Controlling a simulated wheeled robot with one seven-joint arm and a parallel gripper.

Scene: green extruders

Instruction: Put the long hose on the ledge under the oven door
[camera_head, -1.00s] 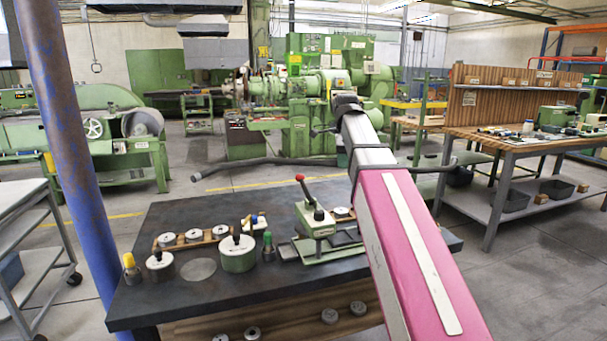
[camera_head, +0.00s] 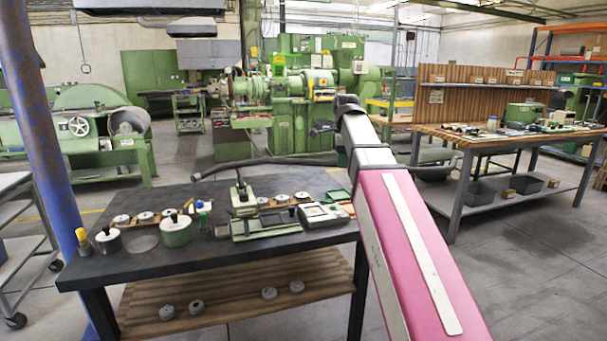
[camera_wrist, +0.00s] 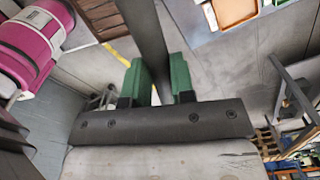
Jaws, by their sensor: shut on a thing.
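The long hose (camera_head: 290,161) is dark, thin and gently curved. In the head view it hangs level in the air, behind my arm, with an end out on each side. In the wrist view the hose (camera_wrist: 147,35) runs up between the two green fingers of my gripper (camera_wrist: 158,80), which is shut on it. My gripper is hidden behind my arm in the head view. I cannot make out an oven door or a ledge under it in either view.
A dark workbench (camera_head: 110,268) with pots, discs and a green-based device stands in front, with a wooden shelf (camera_head: 240,292) below. A wooden bench (camera_head: 440,130) stands at right. Green machines (camera_head: 300,100) stand behind. Open grey floor lies at the right front.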

